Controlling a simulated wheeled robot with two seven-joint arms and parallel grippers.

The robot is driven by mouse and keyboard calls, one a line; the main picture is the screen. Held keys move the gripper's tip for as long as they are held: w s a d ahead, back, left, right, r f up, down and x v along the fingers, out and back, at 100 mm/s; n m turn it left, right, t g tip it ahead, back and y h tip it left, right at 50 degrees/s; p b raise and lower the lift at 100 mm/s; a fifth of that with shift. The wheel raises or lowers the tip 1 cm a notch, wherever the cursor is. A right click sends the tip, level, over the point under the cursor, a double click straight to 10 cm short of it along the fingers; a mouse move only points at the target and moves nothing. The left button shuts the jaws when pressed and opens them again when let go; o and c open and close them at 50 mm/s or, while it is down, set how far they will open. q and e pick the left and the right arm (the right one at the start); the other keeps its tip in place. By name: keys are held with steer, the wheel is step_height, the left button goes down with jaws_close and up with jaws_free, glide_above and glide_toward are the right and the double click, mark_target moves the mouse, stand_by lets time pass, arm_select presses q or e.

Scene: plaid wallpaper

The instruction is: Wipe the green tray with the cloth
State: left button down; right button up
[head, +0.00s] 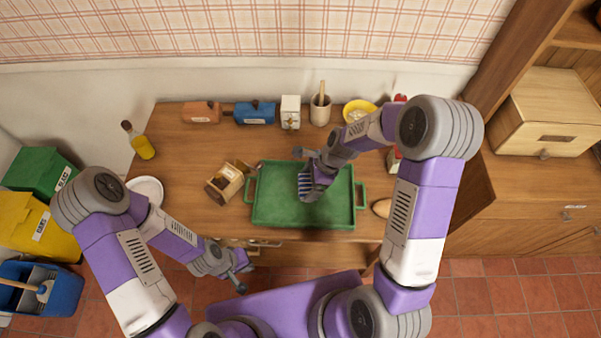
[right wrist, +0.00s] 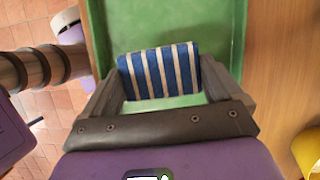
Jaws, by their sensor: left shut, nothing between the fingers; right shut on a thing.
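The green tray (head: 275,210) lies on the wooden table, and part of it shows in the right wrist view (right wrist: 170,25). The cloth (right wrist: 160,72) is blue with pale stripes. My right gripper (right wrist: 160,85) is shut on the cloth, over the tray. In the head view the cloth (head: 306,185) is a small striped patch over the tray's middle, partly hidden by my right arm. Whether the cloth touches the tray surface is hard to tell. My left gripper (head: 243,278) is shut and empty, in front of the table's front edge, away from the tray.
A wooden box (head: 226,183) stands close to the tray's left side. A white plate (head: 146,190) and an oil bottle (head: 138,141) are further left. A brown item (head: 382,208) lies right of the tray.

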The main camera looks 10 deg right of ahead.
step_height(320, 180, up, 2)
steer(key=shift+r+p, duration=0.1)
steer(key=shift+p, duration=0.55)
